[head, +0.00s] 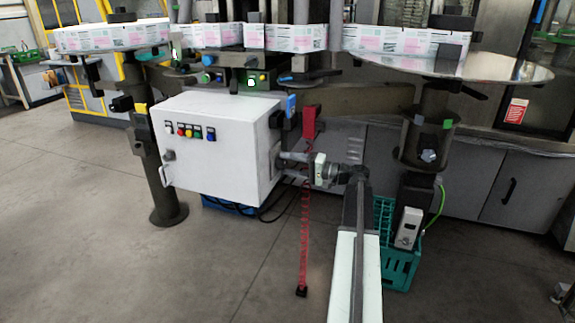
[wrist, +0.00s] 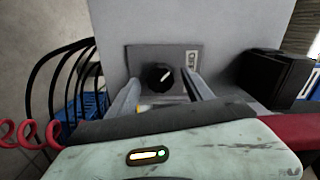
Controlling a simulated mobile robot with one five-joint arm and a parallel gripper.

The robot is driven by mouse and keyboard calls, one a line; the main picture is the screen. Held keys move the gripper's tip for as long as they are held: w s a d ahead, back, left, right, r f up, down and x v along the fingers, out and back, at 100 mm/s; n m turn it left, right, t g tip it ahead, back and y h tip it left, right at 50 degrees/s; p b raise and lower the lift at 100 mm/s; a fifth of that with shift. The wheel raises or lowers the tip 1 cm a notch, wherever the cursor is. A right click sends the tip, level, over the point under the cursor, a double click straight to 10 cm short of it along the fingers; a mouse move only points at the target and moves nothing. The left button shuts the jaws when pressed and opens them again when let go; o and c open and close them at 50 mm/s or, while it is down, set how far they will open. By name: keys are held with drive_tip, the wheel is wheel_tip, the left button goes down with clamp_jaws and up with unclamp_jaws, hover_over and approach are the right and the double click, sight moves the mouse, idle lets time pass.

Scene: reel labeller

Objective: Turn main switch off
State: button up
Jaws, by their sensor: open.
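The main switch (wrist: 160,76) is a round black knob on a dark grey plate (wrist: 139,57) on the side of the white control box (head: 222,158). A white mark on the knob points up and to the right. A small light label (wrist: 192,58) is at the plate's upper right. My gripper (wrist: 161,84) is open, one finger on each side of the knob in the wrist view; I cannot tell if they touch it. In the head view my gripper (head: 284,158) reaches the box's right side, and the knob cannot be made out there.
A red coiled cord (head: 305,225) hangs beside my arm. Black cables (wrist: 70,75) loop at the left in the wrist view. A green crate (head: 400,265) stands right of my arm. The round reel table (head: 500,68) is above. Floor at left is clear.

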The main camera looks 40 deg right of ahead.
drive_tip(key=v, duration=0.7)
drive_tip(key=shift+s+d, duration=0.1)
